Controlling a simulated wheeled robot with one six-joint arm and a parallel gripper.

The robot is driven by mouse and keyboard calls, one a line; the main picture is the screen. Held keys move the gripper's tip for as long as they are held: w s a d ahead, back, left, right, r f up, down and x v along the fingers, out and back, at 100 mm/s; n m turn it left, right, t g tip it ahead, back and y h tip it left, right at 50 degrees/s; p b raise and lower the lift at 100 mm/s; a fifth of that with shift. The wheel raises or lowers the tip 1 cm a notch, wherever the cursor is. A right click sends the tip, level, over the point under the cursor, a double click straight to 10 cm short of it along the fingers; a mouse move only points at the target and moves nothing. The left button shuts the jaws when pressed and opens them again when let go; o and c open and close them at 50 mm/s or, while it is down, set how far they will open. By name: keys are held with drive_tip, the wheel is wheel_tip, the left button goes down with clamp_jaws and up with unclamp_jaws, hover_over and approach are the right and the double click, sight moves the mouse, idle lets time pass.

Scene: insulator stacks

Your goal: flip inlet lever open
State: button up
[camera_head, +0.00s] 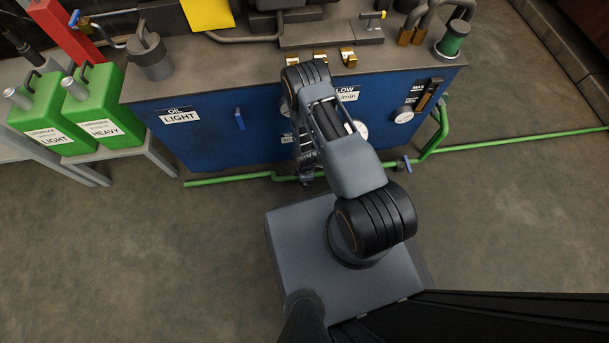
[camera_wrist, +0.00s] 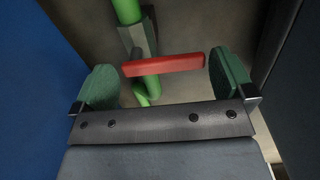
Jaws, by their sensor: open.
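The inlet lever is a red bar (camera_wrist: 165,65) in the wrist view. It lies crosswise over a green pipe (camera_wrist: 126,10) beside a grey fitting (camera_wrist: 146,38). My gripper (camera_wrist: 166,80) is open, with one green fingertip near each end of the bar. The bar lies between the fingertips, and no clear contact shows. In the head view my arm reaches down in front of the blue cabinet, and my gripper (camera_head: 306,178) is small and dark near the floor pipe. The red lever cannot be made out there.
The blue cabinet (camera_head: 200,142) stands directly behind my arm. A green pipe (camera_head: 228,181) runs low along its front, with a blue lever (camera_head: 407,163) on the right. Green oil cans (camera_head: 103,115) stand on a bench at left. The floor in front is clear.

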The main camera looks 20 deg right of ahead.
wheel_tip(320, 180, up, 14)
drive_tip(key=p, duration=0.6)
drive_tip(key=shift+f, duration=0.1)
idle(0.4)
